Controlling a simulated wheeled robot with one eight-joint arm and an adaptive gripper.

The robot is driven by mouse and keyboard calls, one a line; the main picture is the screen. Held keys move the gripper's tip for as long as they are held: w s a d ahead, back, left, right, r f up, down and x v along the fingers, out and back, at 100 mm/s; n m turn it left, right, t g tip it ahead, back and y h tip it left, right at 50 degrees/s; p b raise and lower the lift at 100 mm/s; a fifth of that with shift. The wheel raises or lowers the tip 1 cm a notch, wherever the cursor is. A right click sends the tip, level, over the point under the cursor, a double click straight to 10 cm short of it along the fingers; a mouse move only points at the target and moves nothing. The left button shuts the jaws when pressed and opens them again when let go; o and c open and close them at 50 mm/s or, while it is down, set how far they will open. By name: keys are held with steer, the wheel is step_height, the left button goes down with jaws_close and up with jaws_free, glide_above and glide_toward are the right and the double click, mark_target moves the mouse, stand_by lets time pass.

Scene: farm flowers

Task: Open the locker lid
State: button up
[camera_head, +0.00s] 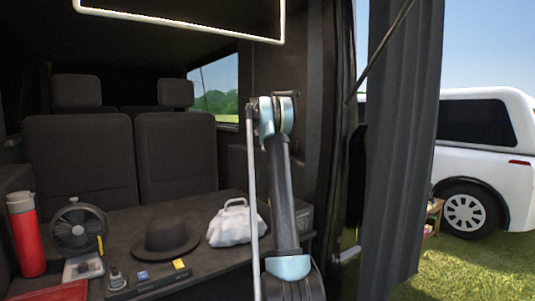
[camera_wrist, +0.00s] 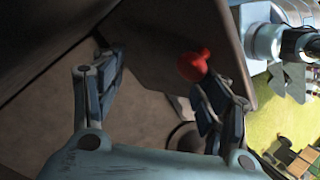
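In the wrist view my gripper (camera_wrist: 158,78) is open, its two fingers wide apart with nothing between them. A small red knob-like thing (camera_wrist: 192,66) shows just beyond the right fingertip, against a dark panel (camera_wrist: 165,35); I cannot tell whether they touch. No locker lid can be made out for certain. In the head view a dark grey box (camera_head: 304,216) is partly hidden behind my arm on the right of the vehicle's cargo deck; I cannot tell whether it is the locker. My gripper is not visible in the head view.
A red bottle (camera_head: 27,235), fan (camera_head: 78,229), black hat (camera_head: 166,240) and white bag (camera_head: 234,223) stand on the dark deck (camera_head: 122,222). A grey curtain (camera_head: 402,150) hangs at the right. A white vehicle (camera_head: 500,172) stands on grass outside.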

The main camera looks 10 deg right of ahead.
steer(key=shift+s+d+r, duration=0.3)
steer(key=shift+s+r, duration=0.45)
steer(key=shift+s, duration=0.05)
steer(key=shift+c, duration=0.3)
steer(key=shift+a, duration=0.1)
steer(key=v, duration=1.2)
